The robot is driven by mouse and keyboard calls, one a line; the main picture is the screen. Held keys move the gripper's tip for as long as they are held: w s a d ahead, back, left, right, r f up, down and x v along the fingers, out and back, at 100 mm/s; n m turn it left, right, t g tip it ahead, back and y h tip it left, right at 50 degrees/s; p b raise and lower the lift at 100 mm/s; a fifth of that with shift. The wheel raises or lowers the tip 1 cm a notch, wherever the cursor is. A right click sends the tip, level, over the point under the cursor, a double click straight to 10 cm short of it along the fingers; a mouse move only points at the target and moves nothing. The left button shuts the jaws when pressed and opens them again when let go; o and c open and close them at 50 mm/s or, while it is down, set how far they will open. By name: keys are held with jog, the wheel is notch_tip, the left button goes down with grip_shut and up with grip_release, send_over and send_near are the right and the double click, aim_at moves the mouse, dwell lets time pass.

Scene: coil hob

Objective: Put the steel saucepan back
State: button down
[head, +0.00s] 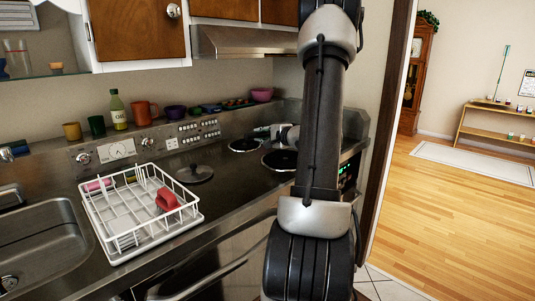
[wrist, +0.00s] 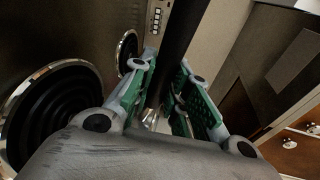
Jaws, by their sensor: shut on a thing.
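My gripper (head: 264,130) is over the back of the hob in the head view, mostly hidden behind my own arm. In the wrist view my gripper (wrist: 168,80) has its green-padded fingers on both sides of a long dark handle (wrist: 181,38), shut on it. A small shiny metal part (wrist: 150,117) shows at the handle's lower end. The handle appears to be the steel saucepan's; the pan's body is not visible in either view. Black coil burners (head: 244,145) (head: 281,160) show bare near the gripper; one large coil (wrist: 50,115) is at left in the wrist view.
A white dish rack (head: 140,215) with a red item stands beside the sink (head: 40,240). A dark lid with a knob (head: 195,173) lies left of the burners. Cups and a green bottle (head: 118,110) line the back ledge. A range hood (head: 245,42) hangs above.

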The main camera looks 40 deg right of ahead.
jog(key=shift+f, duration=3.25)
jog(key=c, duration=1.4)
grip_release()
jog(key=shift+o, duration=0.2)
